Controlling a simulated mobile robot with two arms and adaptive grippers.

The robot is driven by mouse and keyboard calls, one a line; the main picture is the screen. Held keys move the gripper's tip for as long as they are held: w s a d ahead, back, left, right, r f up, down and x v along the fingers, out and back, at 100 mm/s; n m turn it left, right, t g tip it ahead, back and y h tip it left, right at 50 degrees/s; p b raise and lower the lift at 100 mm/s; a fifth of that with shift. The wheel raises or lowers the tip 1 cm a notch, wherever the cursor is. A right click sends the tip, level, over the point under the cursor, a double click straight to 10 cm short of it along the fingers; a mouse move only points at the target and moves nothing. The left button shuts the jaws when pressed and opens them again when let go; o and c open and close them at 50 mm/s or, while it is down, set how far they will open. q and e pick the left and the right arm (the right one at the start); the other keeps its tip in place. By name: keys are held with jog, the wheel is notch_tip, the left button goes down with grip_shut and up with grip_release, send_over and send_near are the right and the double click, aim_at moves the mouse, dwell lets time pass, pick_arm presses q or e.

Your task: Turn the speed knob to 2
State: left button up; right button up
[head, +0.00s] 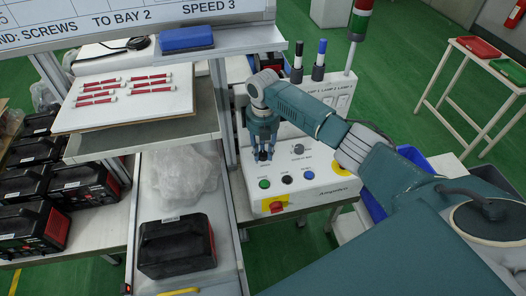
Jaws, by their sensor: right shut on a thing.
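The white control panel (318,168) stands right of the shelf rack, with several buttons and knobs on its face. My right gripper (263,152) points down at the upper left of this face. It is shut on a small dark knob, which appears to be the speed knob; the fingers mostly hide it, and its setting cannot be read. My left gripper is not in view.
Below the knobs are a green button (264,183), a black button (286,179), a blue button (308,175) and a red emergency stop (276,207) on yellow. A signal tower (359,22) rises behind. A sign (130,17) reads "SPEED 3".

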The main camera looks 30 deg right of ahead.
aim_at(263, 154)
jog(key=shift+w+r, duration=0.1)
dwell(0.3)
jog(key=o, duration=1.2)
jog(key=shift+c, duration=0.2)
notch_tip(263, 154, up, 7)
jog(key=shift+r, duration=0.2)
